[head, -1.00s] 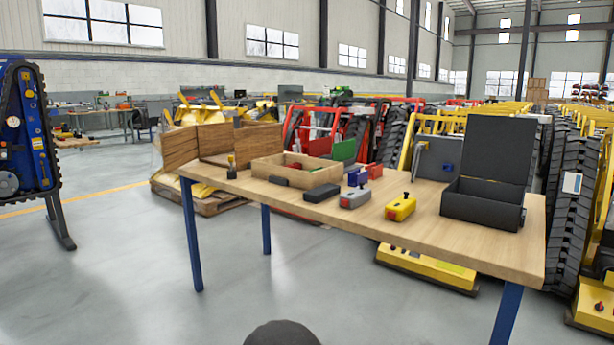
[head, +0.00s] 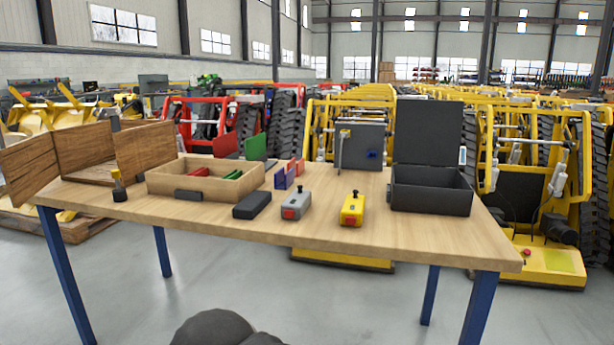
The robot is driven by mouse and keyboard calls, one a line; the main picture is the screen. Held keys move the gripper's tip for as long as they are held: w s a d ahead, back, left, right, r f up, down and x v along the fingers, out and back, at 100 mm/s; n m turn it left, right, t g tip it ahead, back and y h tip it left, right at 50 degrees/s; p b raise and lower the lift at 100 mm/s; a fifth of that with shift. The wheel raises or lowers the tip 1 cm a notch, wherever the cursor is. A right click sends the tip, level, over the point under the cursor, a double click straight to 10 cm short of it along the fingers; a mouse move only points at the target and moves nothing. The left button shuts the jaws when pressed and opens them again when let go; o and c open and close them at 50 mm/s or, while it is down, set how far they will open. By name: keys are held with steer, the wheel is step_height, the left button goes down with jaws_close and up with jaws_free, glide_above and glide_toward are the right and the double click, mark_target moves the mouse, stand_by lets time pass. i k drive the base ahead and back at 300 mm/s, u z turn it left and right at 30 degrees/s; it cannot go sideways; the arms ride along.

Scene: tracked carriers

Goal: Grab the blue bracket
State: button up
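A blue-violet bracket (head: 281,179) stands upright on the wooden table (head: 400,235), near the middle, beside the right end of a wooden tray. A red-orange bracket (head: 296,167) stands close behind it to the right. My gripper is not in view. A dark rounded shape at the bottom edge seems to be part of my own arm, and it is well apart from the bracket.
The wooden tray (head: 190,193) holds red and green pieces. A black block (head: 252,205), a grey box (head: 296,206) and a yellow box (head: 352,209) stand in front. A black open-lidded box (head: 430,200) is right, a wooden crate (head: 145,150) left. Floor before the table is clear.

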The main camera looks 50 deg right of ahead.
mark_target(283, 182)
steer(key=z, duration=0.75)
steer(key=i, duration=0.7)
steer(key=z, duration=0.75)
